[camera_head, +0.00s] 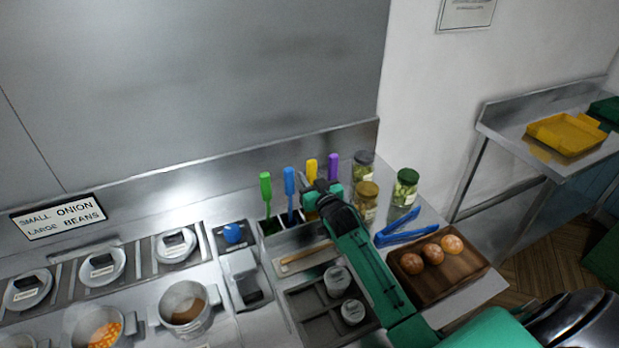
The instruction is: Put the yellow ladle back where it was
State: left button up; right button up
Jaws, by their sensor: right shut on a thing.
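The yellow ladle (311,171) stands upright in the row of coloured handles at the back of the counter, between the blue-handled utensil (290,190) and the purple-handled one (333,167). My right gripper (320,187) is at its handle and shut on it. The gripper and forearm hide the ladle's lower end and part of the holder (270,226), so I cannot tell whether it is seated in its slot. A green-handled utensil (266,190) stands at the left of the row. My left gripper is not in view.
Jars, including a green-lidded one (405,188), stand close right of my gripper. Blue tongs (407,234) and a wooden tray (438,272) with round brown items lie beside my forearm. Lidded containers and pots (187,309) fill the left. The metal wall (190,80) rises behind.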

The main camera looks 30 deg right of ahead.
jog(key=o, duration=1)
jog(key=shift+r, duration=0.1)
jog(key=shift+s, duration=0.35)
jog(key=s+b, duration=0.2)
jog(key=s, duration=0.4)
jog(key=shift+s+a, duration=0.25)
jog(key=shift+s, duration=0.15)
